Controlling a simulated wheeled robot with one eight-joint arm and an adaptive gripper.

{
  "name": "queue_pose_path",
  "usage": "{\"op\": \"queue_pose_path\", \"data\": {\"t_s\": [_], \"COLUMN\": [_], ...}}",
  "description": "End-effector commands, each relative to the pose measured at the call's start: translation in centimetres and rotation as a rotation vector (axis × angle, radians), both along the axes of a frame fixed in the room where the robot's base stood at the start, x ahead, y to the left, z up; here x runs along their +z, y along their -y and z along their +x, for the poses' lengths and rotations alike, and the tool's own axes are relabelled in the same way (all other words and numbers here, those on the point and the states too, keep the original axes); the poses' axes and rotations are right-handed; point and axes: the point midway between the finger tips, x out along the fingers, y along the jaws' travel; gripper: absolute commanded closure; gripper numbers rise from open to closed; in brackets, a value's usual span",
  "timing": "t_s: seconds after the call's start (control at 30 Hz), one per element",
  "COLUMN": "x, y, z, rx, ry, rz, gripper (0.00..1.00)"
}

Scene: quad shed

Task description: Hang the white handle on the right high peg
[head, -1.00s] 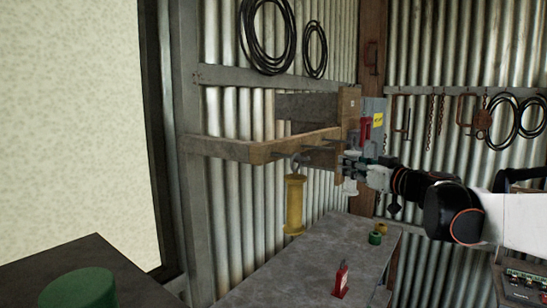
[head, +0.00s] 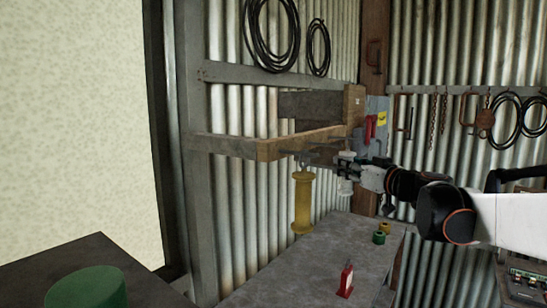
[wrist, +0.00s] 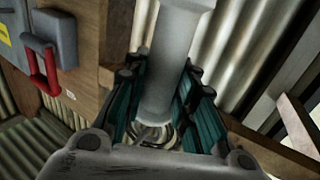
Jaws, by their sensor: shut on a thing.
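My gripper (head: 350,164) is shut on the white handle (head: 346,187), beside the wooden peg rail (head: 270,148). In the wrist view the white handle (wrist: 176,62) runs between my gripper's teal-padded fingers (wrist: 165,105), with a metal ring or hook at its near end. A yellow handle (head: 302,205) hangs upright from a peg on the rail, just left of my gripper. Thin dark pegs (head: 302,154) stick out from the rail; which one is the right high peg is hard to tell, as my gripper partly covers that area. The white handle appears apart from the pegs.
A grey box with a red lever (head: 370,128) is mounted right of the rail; it also shows in the wrist view (wrist: 50,45). A grey bench (head: 305,272) below holds a red object (head: 345,281) and small green and yellow pieces (head: 380,235). A green cylinder (head: 88,290) stands front left.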

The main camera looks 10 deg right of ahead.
Motion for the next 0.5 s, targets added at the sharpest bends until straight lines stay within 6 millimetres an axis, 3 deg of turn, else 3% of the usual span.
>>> {"op": "queue_pose_path", "data": {"t_s": [0.3,0.33,0.43,0.5], "x": [0.0,0.0,0.0,0.0], "y": [0.13,0.13,0.12,0.13], "z": [0.13,0.13,0.13,0.14], "rx": [-0.001,-0.001,-0.001,-0.001], "ry": [0.0,0.0,0.0,0.0], "rz": [0.0,0.0,0.0,0.0], "gripper": [1.0,0.73,0.52,0.52]}}
